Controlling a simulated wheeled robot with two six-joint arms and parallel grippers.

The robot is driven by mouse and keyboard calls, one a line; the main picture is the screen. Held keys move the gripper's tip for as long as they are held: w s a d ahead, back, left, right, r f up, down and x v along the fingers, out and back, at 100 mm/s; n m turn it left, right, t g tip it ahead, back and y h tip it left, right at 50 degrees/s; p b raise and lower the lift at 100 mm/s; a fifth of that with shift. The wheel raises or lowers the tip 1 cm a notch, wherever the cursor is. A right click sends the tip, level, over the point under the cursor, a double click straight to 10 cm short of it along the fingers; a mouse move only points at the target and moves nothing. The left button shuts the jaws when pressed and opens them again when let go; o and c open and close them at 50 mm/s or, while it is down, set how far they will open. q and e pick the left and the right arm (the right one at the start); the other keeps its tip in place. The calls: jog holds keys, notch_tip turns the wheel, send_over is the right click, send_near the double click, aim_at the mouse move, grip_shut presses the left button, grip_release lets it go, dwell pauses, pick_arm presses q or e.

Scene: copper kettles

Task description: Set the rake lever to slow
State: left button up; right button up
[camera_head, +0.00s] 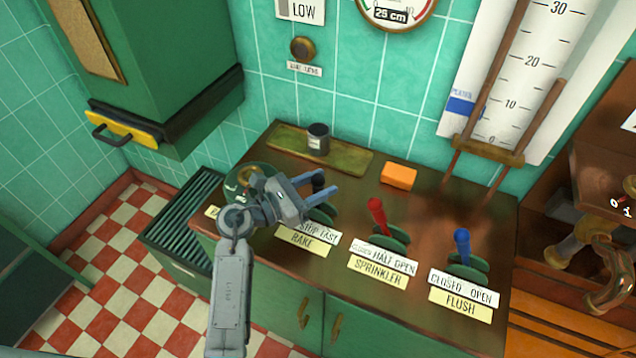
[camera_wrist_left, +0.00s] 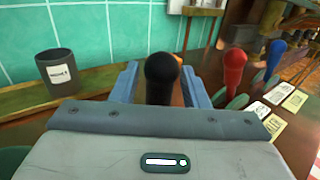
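The rake lever has a black knob (camera_head: 318,181) and stands on a green base on the wooden counter. Its plate (camera_head: 318,231) reads "STOP FAST" in what shows, with the left end hidden by my arm, above a yellow label (camera_head: 303,240) that appears to read "RAKE". My left gripper (camera_head: 329,184) is at the knob. In the left wrist view the black knob (camera_wrist_left: 161,77) stands upright between the two open fingers, with gaps on both sides. The lever's shaft and exact setting are hidden. My right gripper is not in view.
To the right stand the red sprinkler lever (camera_head: 377,216) and the blue flush lever (camera_head: 462,246). Behind are a grey cup (camera_head: 318,138) on a green tray (camera_head: 352,160) and an orange block (camera_head: 399,175). A green cabinet (camera_head: 150,60) hangs at upper left.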

pick_arm(q)
grip_shut()
jog(key=shift+a+f+b, duration=0.15)
jog(key=shift+f+b, duration=0.05)
jog(key=shift+b, duration=0.2)
jog(key=n+b, duration=0.1)
jog(key=a+b, duration=0.1)
jog(key=w+a+n+t+h+b, duration=0.1)
jog(key=shift+a+f+n, duration=0.15)
jog(key=shift+f+n, duration=0.15)
jog(key=shift+f, duration=0.05)
jog(key=shift+w+a+n+b, duration=0.15)
jog(key=shift+a+n+b, duration=0.1)
jog(key=shift+n+b, duration=0.15)
jog(key=shift+a+r+n+t+h, duration=0.2)
jog(key=shift+n+t+h, duration=0.1)
jog(key=shift+t, duration=0.2)
